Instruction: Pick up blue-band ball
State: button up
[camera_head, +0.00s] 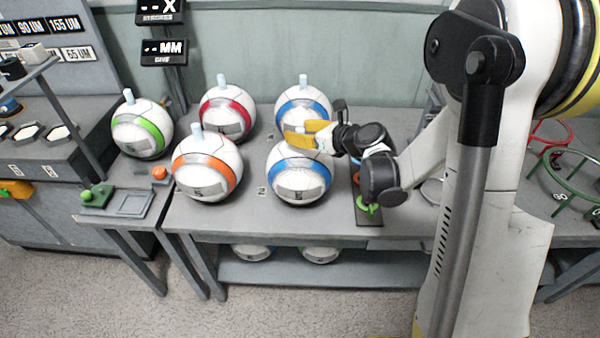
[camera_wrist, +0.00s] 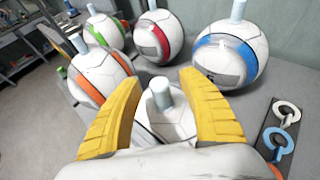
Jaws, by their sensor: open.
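Two white balls with blue bands stand on the table. The front blue-band ball (camera_head: 298,178) is just below my gripper (camera_head: 290,134), and the back blue-band ball (camera_head: 312,97) is behind it. The back one shows at the upper right in the wrist view (camera_wrist: 222,60). My gripper's yellow fingers are open. In the wrist view a pale peg (camera_wrist: 162,96) on the near ball (camera_wrist: 172,122) stands between the fingers, with a gap visible on both sides. That ball's band is hidden in the wrist view, and its peg is hidden in the head view.
An orange-band ball (camera_head: 207,172) stands left of the front blue one. Red-band (camera_head: 227,112) and green-band (camera_head: 142,130) balls are further back and left. A dark panel with rings (camera_head: 369,214) lies to the right. A shelf below holds more balls (camera_head: 320,254).

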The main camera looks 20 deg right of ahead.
grip_shut()
jog(key=shift+s, duration=0.1)
jog(key=shift+r, duration=0.2)
